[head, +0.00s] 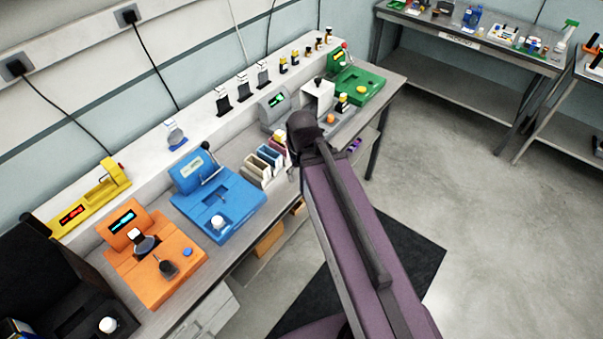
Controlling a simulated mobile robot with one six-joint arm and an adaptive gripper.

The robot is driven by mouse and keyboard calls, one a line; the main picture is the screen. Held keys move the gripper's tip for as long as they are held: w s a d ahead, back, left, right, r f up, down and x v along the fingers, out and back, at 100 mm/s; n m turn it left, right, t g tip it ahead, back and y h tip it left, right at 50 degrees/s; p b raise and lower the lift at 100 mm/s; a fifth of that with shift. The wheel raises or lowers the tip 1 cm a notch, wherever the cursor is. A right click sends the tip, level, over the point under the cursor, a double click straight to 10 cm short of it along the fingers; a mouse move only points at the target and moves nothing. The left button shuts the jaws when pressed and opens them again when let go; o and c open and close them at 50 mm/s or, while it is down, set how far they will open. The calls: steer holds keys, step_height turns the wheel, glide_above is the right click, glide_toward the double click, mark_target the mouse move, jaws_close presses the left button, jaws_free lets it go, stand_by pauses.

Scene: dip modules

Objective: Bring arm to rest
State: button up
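My purple arm rises from the bottom right, and its dark joint stands in front of the workbench (225,262). My gripper does not show; the arm's far side is hidden behind its own link. I cannot see whether anything is held. On the bench stand an orange module (165,285), a blue module (240,200), a grey module (275,105) and a green module (372,84).
A yellow device (90,198) and several small bottles stand on the raised back shelf (205,125). A rack of coloured cards (258,168) sits beside the arm's joint. A second table (480,52) stands at the back right. The grey floor (480,210) between is clear.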

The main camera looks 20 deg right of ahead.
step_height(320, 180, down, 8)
steer(key=b, duration=0.7)
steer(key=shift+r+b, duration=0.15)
steer(key=shift+b, duration=0.15)
stand_by(0.9)
